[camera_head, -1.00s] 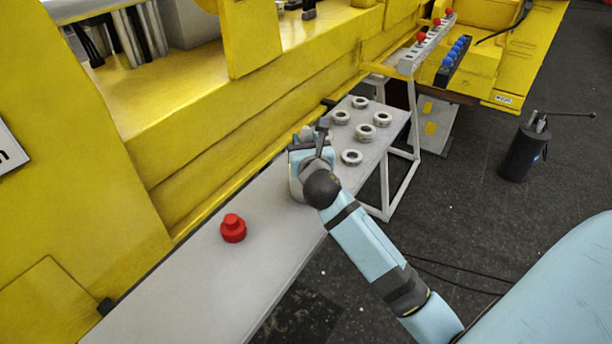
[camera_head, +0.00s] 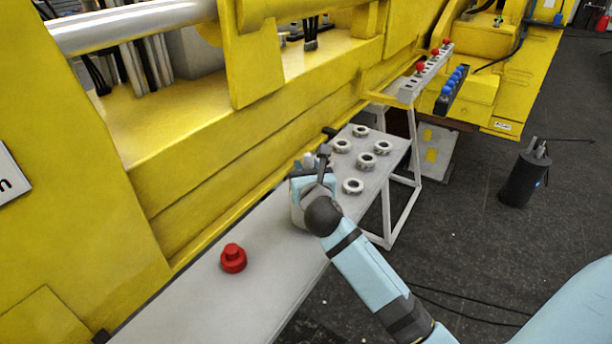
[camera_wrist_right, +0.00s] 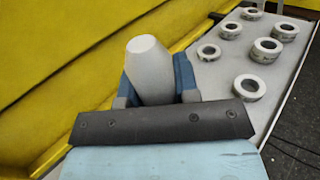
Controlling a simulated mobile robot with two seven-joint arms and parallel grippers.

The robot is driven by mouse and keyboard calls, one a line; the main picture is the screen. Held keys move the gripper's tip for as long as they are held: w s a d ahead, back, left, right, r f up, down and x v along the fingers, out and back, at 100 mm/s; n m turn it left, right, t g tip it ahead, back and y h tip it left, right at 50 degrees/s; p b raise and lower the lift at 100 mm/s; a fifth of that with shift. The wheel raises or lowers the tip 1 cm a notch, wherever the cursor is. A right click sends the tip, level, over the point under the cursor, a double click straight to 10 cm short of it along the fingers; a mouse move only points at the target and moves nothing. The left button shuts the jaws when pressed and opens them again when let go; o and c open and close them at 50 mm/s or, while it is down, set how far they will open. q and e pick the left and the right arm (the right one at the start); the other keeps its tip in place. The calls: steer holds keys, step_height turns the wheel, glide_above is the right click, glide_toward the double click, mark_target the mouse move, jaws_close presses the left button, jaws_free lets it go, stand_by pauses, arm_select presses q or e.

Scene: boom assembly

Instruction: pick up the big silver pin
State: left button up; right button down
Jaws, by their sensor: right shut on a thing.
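The big silver pin (camera_wrist_right: 149,70) is a pale grey cylinder with a tapered end. In the right wrist view it stands between the blue fingers of my right gripper (camera_wrist_right: 155,84), which is shut on it. In the head view my right gripper (camera_head: 312,172) is over the far half of the grey table, and only the pin's tip (camera_head: 308,160) shows past the wrist. The pin's lower part is hidden, so I cannot tell whether it touches the table. My left gripper is not in view.
Several silver rings (camera_head: 353,186) lie on the far end of the grey table (camera_head: 190,310). A red stepped part (camera_head: 233,258) stands on its near half. The yellow machine (camera_head: 190,140) runs along the table's left side. A black canister (camera_head: 524,175) stands on the floor at right.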

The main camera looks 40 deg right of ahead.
step_height(320, 180, up, 19)
steer(key=shift+r, duration=0.2)
steer(key=shift+f, duration=0.1)
stand_by(0.5)
